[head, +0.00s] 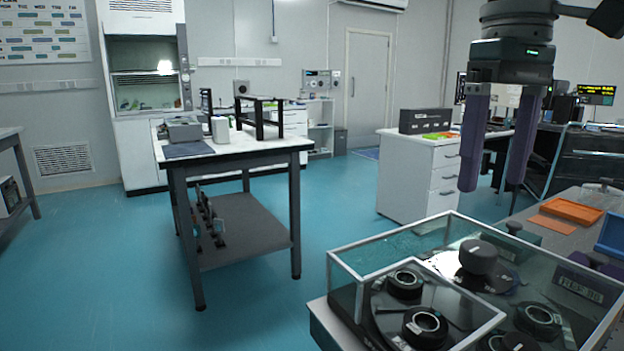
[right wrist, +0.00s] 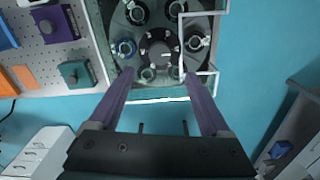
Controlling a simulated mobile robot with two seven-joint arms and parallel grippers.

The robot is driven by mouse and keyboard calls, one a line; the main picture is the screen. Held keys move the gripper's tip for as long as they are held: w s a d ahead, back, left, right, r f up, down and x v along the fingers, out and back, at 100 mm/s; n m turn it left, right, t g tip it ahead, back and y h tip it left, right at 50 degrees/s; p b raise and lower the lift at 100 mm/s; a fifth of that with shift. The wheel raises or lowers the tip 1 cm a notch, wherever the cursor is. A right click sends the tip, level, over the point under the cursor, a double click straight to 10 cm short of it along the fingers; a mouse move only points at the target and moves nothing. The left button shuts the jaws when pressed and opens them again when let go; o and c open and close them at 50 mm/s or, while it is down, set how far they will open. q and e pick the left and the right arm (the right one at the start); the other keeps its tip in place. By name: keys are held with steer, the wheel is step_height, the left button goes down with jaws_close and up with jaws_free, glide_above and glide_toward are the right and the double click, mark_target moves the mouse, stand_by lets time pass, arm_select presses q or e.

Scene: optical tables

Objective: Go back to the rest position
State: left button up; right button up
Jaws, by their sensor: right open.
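My right gripper (head: 497,185) hangs at the upper right of the head view, its two purple fingers pointing down and spread apart with nothing between them. In the right wrist view the same open fingers (right wrist: 165,105) reach toward a round dark device with several ringed holders. This device (head: 478,258) stands below the gripper at the lower right of the head view, partly under a clear glass cover (head: 380,250) with a pale frame. The gripper is above it and apart from it. My left gripper is not in the head view.
A perforated optical table (head: 575,215) at the right holds an orange tray (head: 571,210) and a blue tray (head: 610,237). A white-topped table (head: 235,148) stands at centre left. A white drawer cabinet (head: 400,183) is behind the device. Teal floor (head: 90,270) is clear at left.

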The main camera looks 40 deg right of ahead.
steer(key=shift+r, duration=0.4)
